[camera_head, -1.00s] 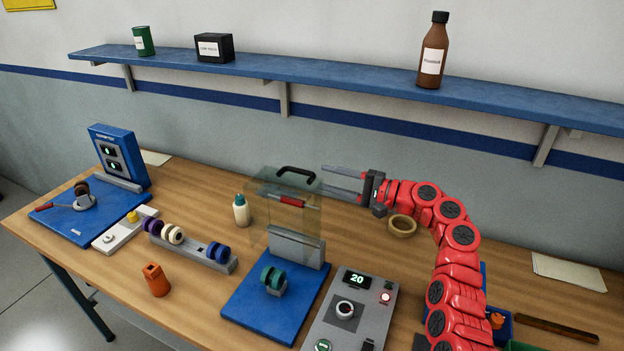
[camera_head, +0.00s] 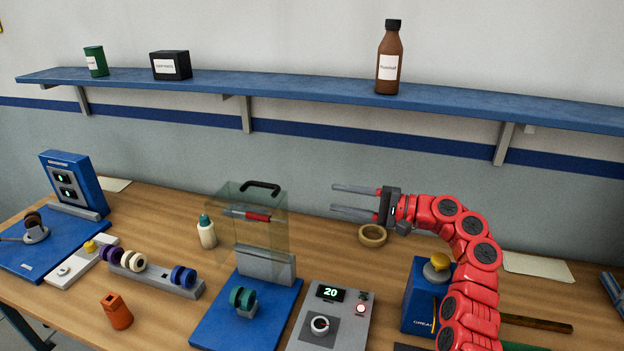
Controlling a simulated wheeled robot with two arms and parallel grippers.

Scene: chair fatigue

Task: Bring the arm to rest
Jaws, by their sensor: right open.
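My right gripper (camera_head: 357,202) is open and empty, its two fingers pointing left above the back of the workbench. My red right arm comes in from the lower right. The gripper is to the right of the clear guard (camera_head: 262,222) with its black handle and apart from it. Below the gripper a tan ring (camera_head: 372,236) lies on the wooden bench (camera_head: 330,262). My left gripper does not show.
A blue fixture (camera_head: 245,318) holds a green wheel beneath the guard. A control box (camera_head: 332,312) reads 20. A blue box (camera_head: 418,300) stands beside my arm. A shelf (camera_head: 310,98) runs behind.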

